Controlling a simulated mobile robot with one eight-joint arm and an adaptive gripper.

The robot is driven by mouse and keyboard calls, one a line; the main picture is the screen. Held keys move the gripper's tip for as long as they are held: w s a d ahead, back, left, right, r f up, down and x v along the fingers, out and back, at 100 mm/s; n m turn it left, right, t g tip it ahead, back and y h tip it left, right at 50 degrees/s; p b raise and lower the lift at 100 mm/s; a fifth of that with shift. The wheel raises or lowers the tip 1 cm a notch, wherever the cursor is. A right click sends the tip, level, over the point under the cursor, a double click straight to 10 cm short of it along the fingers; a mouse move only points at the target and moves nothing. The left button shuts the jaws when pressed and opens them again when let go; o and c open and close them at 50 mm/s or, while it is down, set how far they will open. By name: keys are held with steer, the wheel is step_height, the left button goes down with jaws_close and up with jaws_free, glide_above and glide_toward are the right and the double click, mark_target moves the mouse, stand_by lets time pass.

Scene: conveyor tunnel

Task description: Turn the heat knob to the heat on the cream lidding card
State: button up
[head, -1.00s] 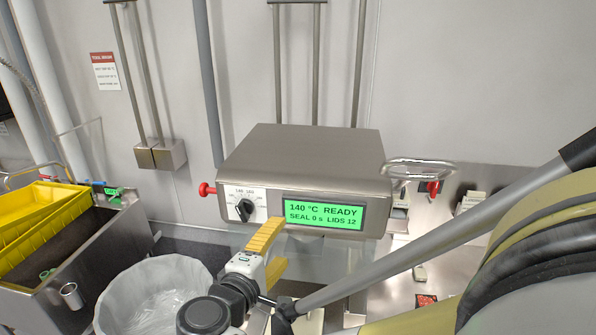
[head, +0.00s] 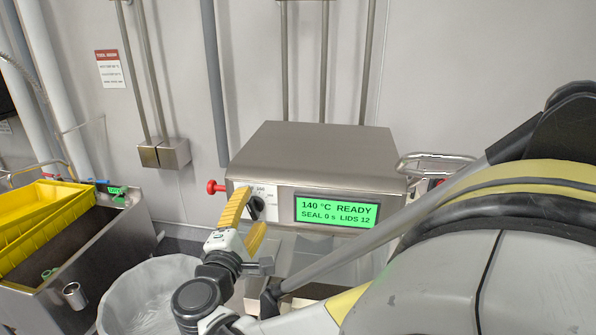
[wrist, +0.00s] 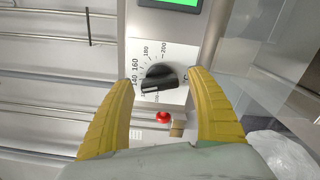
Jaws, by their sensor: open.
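The black heat knob (head: 257,207) sits on a white dial plate at the left of the sealer's front. The green display (head: 337,212) reads 140 °C READY, SEAL 0 s, LIDS 12. My gripper (head: 246,214) is open in front of the knob, its yellow fingers partly covering the dial. In the wrist view the knob appears between the fingertips; contact cannot be told. I cannot make out the cream lidding card.
The steel sealer housing (head: 320,153) has a red button (head: 215,187) on its left side and a metal handle (head: 435,160) at its right. A lined bin (head: 150,292) stands below left, beside a steel sink with a yellow crate (head: 40,215). My arm hides the lower right.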

steer(key=shift+w, duration=0.3)
steer(key=shift+d, duration=0.1)
steer(key=shift+c, duration=0.2)
steer(key=c, duration=1.2)
steer(key=shift+o, duration=0.2)
steer(key=shift+m, duration=0.4)
steer(key=m+b, duration=0.1)
steer(key=m, duration=0.1)
steer(key=shift+m, duration=2.1)
